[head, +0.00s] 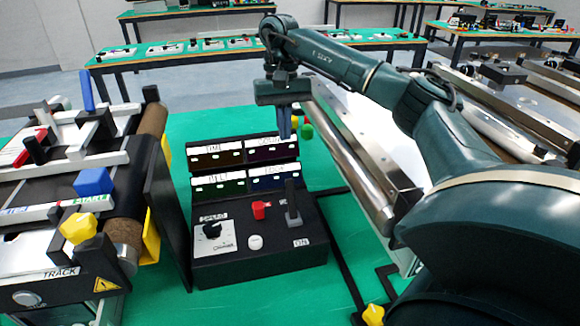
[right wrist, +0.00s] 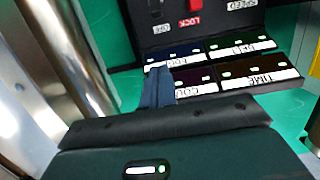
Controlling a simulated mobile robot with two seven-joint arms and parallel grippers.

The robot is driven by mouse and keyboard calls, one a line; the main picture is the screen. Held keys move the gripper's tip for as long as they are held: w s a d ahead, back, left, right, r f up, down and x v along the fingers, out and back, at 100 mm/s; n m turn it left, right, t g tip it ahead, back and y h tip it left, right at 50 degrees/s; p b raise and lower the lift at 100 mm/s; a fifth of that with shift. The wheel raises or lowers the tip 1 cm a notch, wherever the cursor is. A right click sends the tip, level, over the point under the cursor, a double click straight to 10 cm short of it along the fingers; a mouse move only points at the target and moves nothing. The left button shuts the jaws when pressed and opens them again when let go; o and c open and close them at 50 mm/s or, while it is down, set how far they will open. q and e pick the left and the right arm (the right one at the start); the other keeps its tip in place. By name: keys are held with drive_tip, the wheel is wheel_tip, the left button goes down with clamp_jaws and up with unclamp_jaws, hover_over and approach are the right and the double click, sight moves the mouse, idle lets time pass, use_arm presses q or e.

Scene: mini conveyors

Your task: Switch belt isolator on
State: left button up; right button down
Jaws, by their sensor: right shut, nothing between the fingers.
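A black control box (head: 262,268) stands on the green table. On its right side a black upright lever, the belt isolator handle (head: 292,200), rises from the panel, with an ON label (head: 301,242) at the near end. In the right wrist view an OFF label (right wrist: 161,28) shows upside down beside the partly cut-off handle (right wrist: 154,8). A red lock tab (head: 260,209) sits left of the handle. My right gripper (head: 285,133) is shut and empty, its blue fingers pointing down over the box's rear displays, behind and above the handle, apart from it. My left gripper is out of view.
A speed dial (head: 212,230) and white button (head: 255,242) share the panel. Lit displays (head: 218,157) rise behind it. A belt conveyor (head: 128,205) stands close on the left; a metal rail (head: 345,150) runs along the right. Green table is clear in front.

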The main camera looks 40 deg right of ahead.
sight(291, 200)
drive_tip(key=f, duration=0.3)
drive_tip(key=s+f, duration=0.1)
drive_tip(key=f, duration=0.5)
drive_tip(key=shift+s+a+f+p, duration=0.25)
drive_tip(key=shift+s+a+p, duration=0.05)
drive_tip(key=shift+a+p, duration=0.1)
drive_tip(key=shift+s+a+r+p, duration=0.15)
drive_tip(key=shift+s+p, duration=0.15)
drive_tip(key=shift+s+a+r+p, duration=0.15)
drive_tip(key=shift+s+a+r, duration=0.15)
drive_tip(key=shift+s, duration=0.15)
drive_tip(key=shift+s+a+r+p, duration=0.15)
drive_tip(key=shift+s+r, duration=0.1)
drive_tip(key=shift+s, duration=0.15)
drive_tip(key=shift+s+a+r, duration=0.1)
drive_tip(key=shift+s+a, duration=0.05)
drive_tip(key=shift+s, duration=0.05)
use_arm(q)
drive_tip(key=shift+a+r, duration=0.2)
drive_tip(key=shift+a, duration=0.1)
use_arm(e)
drive_tip(key=shift+s+a, duration=0.1)
drive_tip(key=shift+s, duration=0.05)
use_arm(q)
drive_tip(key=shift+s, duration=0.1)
